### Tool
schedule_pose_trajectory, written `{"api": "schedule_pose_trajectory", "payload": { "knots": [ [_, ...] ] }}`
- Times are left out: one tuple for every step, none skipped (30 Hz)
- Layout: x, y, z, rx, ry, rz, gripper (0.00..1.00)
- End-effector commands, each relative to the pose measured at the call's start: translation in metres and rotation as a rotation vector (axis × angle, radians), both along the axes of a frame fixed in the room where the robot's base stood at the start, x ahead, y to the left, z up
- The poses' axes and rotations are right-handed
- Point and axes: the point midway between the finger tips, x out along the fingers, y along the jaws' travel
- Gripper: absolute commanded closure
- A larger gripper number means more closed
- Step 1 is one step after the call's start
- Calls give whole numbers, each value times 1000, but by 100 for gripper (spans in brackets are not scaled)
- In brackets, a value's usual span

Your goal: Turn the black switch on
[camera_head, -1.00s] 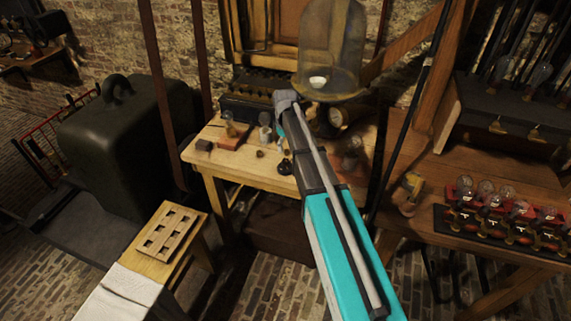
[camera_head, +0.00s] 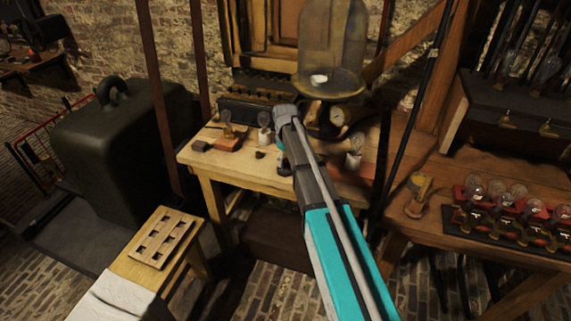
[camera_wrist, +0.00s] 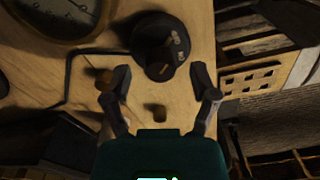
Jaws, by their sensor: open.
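The black switch (camera_wrist: 152,32) appears in the wrist view as a round black base with a raised middle piece and small pale marks. It lies on the pale wooden table top. My gripper (camera_wrist: 161,76) is open and empty, its two fingers spread on either side just below the switch in the picture. I cannot tell whether they touch it. In the head view my arm covers most of the gripper and the table spot around it. The switch's setting cannot be read.
A round dial (camera_wrist: 48,18) lies beside the switch, with a small brown knob (camera_wrist: 104,78) and a dark block (camera_wrist: 155,111) close by. A glass bell jar (camera_head: 333,45) stands behind my arm. A bench with red-based bulbs (camera_head: 505,207) is at right; a wooden rack (camera_head: 163,238) is at left.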

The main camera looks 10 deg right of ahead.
Motion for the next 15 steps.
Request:
{"api": "schedule_pose_trajectory", "payload": {
  "knots": [
    [0,0,-4,0,0,0,25],
    [0,0,-4,0,0,0,25],
    [0,0,-5,0,0,0,25],
    [0,0,-5,0,0,0,25],
    [0,0,-6,0,0,0,25],
    [0,0,-6,0,0,0,25],
    [0,0,-6,0,0,0,25],
    [0,0,-6,0,0,0,25],
    [0,0,-6,0,0,0,25],
    [0,0,-6,0,0,0,25],
    [0,0,-6,0,0,0,25],
    [0,0,-6,0,0,0,25],
    [0,0,-6,0,0,0,25],
    [0,0,-6,0,0,0,25],
    [0,0,-6,0,0,0,25]
  ]
}}
